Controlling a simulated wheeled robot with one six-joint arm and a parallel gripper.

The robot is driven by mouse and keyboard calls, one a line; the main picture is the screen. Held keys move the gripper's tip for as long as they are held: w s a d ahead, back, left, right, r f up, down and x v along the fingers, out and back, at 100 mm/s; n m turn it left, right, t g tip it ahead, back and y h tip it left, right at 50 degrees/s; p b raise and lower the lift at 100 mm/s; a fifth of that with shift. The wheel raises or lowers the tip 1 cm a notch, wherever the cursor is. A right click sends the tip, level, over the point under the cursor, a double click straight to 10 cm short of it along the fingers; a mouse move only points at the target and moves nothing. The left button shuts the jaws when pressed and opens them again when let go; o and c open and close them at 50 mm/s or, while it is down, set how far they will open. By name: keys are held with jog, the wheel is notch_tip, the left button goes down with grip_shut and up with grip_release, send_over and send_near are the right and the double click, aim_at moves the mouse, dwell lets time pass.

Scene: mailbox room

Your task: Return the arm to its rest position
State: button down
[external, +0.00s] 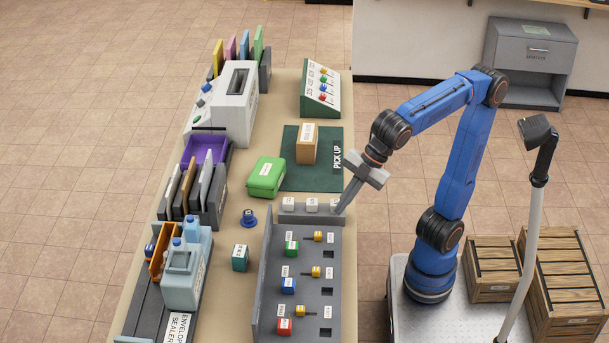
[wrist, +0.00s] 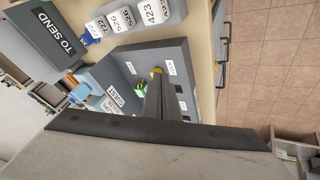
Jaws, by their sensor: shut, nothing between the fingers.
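My blue arm stands on its base at the right of the table in the external view. My gripper (external: 342,211) is shut and empty. I cannot tell whether the tips touch the rightmost button. In the wrist view my gripper (wrist: 157,76) shows its fingers together in front of a grey panel (wrist: 178,55).
The grey slotted panel (external: 268,258) with colored keyed blocks lies in front. A green mat (external: 325,178) with a brown box (external: 306,145) and a green case (external: 266,177) are behind. A lamp-like post (external: 533,230) and wooden crates (external: 493,270) stand at right.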

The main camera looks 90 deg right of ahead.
jog(key=s+d+f+m+h, duration=0.1)
jog(key=s+d+f+m, duration=0.2)
jog(key=d, duration=0.6)
jog(key=s+d+f+m, duration=0.1)
jog(key=s+d+f, duration=0.35)
jog(key=d, duration=0.55)
jog(key=s+d+f+m+h, duration=0.1)
jog(key=s+d+f+m, duration=0.3)
jog(key=d+f, duration=0.2)
jog(key=s+d+f+m+g+h, duration=0.1)
jog(key=s+d+f+m, duration=0.3)
jog(key=f, duration=0.5)
jog(key=shift+d+m, duration=0.7)
jog(key=shift+d, duration=0.55)
jog(key=shift+s+r, duration=0.1)
